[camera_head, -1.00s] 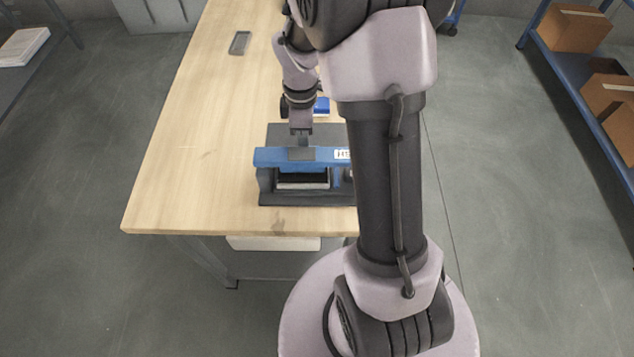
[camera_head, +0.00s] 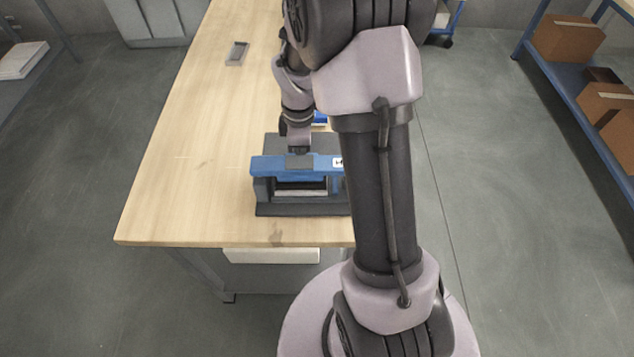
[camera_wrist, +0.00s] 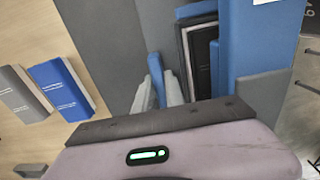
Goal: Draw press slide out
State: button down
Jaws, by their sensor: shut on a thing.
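The press (camera_head: 264,166) stands near the table's front edge, with a blue crossbar, side posts and a dark base. Its slide (camera_head: 300,189), dark with a pale strip, shows in the opening under the crossbar. My gripper (camera_head: 299,148) points down just behind the crossbar, its fingertips hidden there. In the wrist view my gripper (camera_wrist: 157,92) is shut on a narrow blue tab (camera_wrist: 155,72), which I take to be part of the slide. The black-framed slide (camera_wrist: 199,58) lies just right of the fingers, beside the blue crossbar (camera_wrist: 247,45).
A blue box (camera_wrist: 61,90) and a grey box (camera_wrist: 22,93) lie on the table beside the press. A small grey tray (camera_head: 237,53) sits at the far end. The wooden table (camera_head: 185,170) is clear left of the press. Shelves with cartons (camera_head: 568,38) stand right.

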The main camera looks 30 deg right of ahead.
jog(key=shift+w+d+p, duration=0.75)
jog(key=shift+w+d, duration=0.25)
jog(key=shift+w, duration=0.45)
jog(key=shift+w+d+p, duration=0.75)
jog(key=shift+w+d, duration=0.2)
jog(key=shift+w, duration=0.5)
jog(key=shift+w+d+p, duration=0.75)
jog(key=shift+w+d, duration=0.25)
jog(key=shift+w, duration=0.45)
jog(key=c, duration=1.5)
grip_release()
notch_tip(320, 180, up, 7)
jog(key=p, duration=0.6)
